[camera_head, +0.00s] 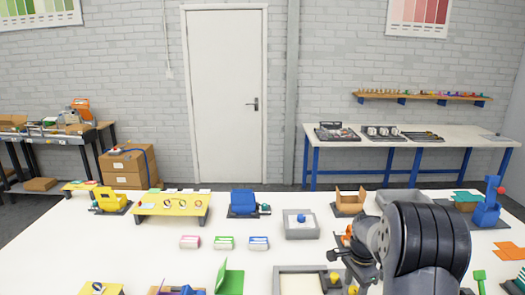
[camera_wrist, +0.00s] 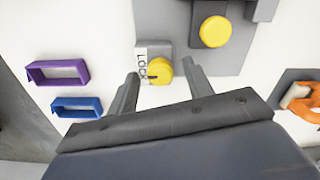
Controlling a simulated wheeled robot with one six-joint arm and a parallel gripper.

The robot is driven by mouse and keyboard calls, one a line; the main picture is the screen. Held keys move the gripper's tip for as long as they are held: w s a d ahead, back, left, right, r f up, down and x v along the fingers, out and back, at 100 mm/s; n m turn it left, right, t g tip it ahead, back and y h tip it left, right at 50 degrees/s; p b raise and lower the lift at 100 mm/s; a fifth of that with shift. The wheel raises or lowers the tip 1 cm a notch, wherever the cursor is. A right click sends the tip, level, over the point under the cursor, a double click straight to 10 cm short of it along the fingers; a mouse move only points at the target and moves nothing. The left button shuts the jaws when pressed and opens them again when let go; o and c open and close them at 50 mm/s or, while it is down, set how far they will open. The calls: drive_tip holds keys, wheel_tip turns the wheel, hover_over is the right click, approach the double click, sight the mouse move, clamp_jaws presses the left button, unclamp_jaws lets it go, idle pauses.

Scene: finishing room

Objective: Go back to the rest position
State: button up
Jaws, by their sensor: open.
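My gripper (camera_wrist: 162,85) is open in the wrist view, its two fingers apart above the white table (camera_wrist: 100,30). A second yellow knob (camera_wrist: 214,31) sits on a grey plate further off. In the head view my arm reaches in at the lower right, and the gripper end is partly hidden behind it.
Purple (camera_wrist: 58,72) and blue (camera_wrist: 77,107) open frames lie left of my gripper. An orange part (camera_wrist: 302,103) is at right. In the head view, a grey tray (camera_head: 300,234) and a blue block (camera_head: 243,202) stand mid-table. A grey framed box (camera_head: 283,270) is at the front.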

drive_tip(key=n+p, duration=0.2)
drive_tip(key=n, duration=0.3)
drive_tip(key=shift+n, duration=0.4)
drive_tip(key=shift+r, duration=1.05)
drive_tip(key=shift+r, duration=0.1)
